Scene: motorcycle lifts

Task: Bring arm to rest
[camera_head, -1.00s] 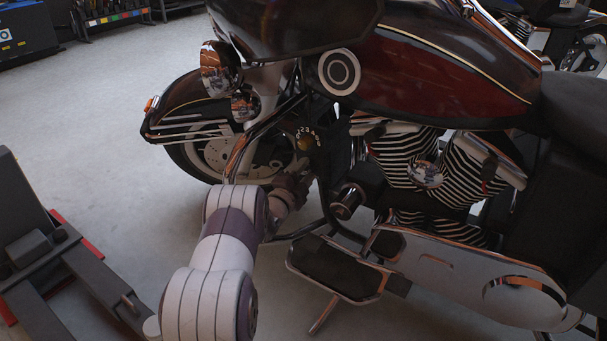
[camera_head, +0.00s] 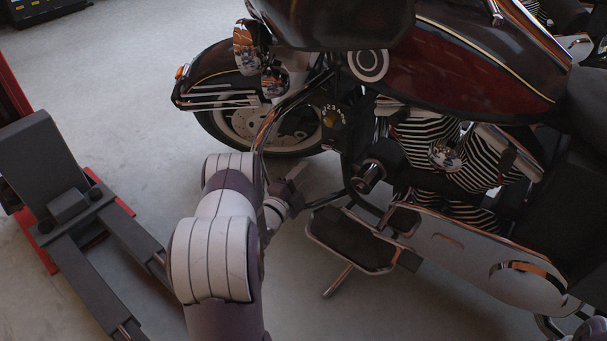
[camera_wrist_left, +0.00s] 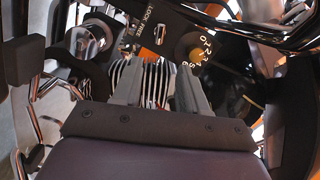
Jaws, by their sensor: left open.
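My left arm (camera_head: 215,250) reaches in from the bottom of the head view, with its gripper (camera_head: 294,176) low beside the motorcycle (camera_head: 480,85). In the left wrist view the two grey fingers of this gripper (camera_wrist_left: 160,76) stand apart with nothing between them. A yellowish numbered dial (camera_head: 331,118) on the motorcycle's frame is above and right of the gripper, apart from it. The dial (camera_wrist_left: 196,48) also shows beyond the fingers in the wrist view, near a "LOCK FREE" label (camera_wrist_left: 155,22). My right gripper is not seen.
A dark lift with red edges (camera_head: 60,205) stands at the left. The footboard (camera_head: 350,240) and kickstand (camera_head: 338,281) are right of my arm. The front wheel (camera_head: 262,128) is behind the gripper. Open grey floor (camera_head: 120,80) lies at the upper left.

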